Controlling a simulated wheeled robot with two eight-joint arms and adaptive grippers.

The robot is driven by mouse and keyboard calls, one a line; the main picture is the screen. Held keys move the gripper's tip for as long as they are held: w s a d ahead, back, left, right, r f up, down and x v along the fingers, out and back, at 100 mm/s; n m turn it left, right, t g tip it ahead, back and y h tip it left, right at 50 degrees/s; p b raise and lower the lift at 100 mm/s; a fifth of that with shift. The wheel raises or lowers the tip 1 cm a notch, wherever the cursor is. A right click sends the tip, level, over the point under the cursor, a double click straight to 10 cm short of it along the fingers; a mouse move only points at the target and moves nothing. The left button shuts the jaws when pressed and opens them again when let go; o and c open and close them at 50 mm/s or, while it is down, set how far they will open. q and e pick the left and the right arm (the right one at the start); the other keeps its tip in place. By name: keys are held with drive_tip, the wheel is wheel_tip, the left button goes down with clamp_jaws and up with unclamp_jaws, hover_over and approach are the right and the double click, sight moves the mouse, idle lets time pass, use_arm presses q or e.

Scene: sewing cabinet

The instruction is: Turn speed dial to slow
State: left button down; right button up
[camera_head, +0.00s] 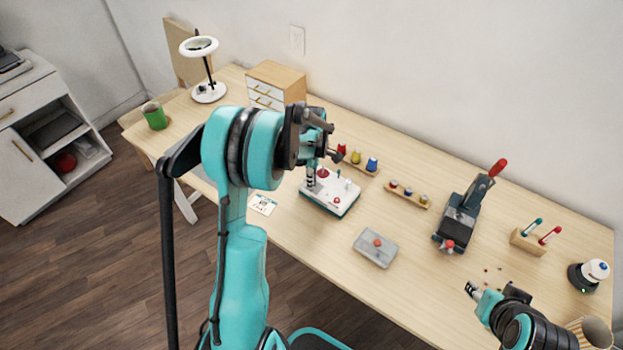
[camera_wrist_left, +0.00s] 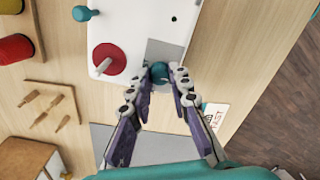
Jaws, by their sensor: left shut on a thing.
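A white machine (camera_head: 338,200) with a teal base edge stands on the table under my left gripper. In the left wrist view the white machine (camera_wrist_left: 118,27) has a red disc (camera_wrist_left: 107,62) with a pale post, and a round teal knob (camera_wrist_left: 159,72) on a grey panel. My left gripper (camera_wrist_left: 168,77) is shut on this teal knob, one finger on each side. A second teal knob (camera_wrist_left: 82,13) shows on the machine's far edge. In the head view my left gripper (camera_head: 325,155) hides part of the machine. My right gripper (camera_head: 470,288) hovers at the right, its fingers too small to read.
Spool racks (camera_head: 407,195) stand behind the machine, and a grey box with a red knob (camera_head: 376,248) lies to its right. A lever press (camera_head: 460,215) stands farther right. A card (camera_head: 262,204) lies left of the machine. A drawer box (camera_head: 275,85) stands at the back.

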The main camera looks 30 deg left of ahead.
use_arm(q)
drive_tip(key=c, duration=1.4)
unclamp_jaws()
wheel_tip(320, 180, up, 12)
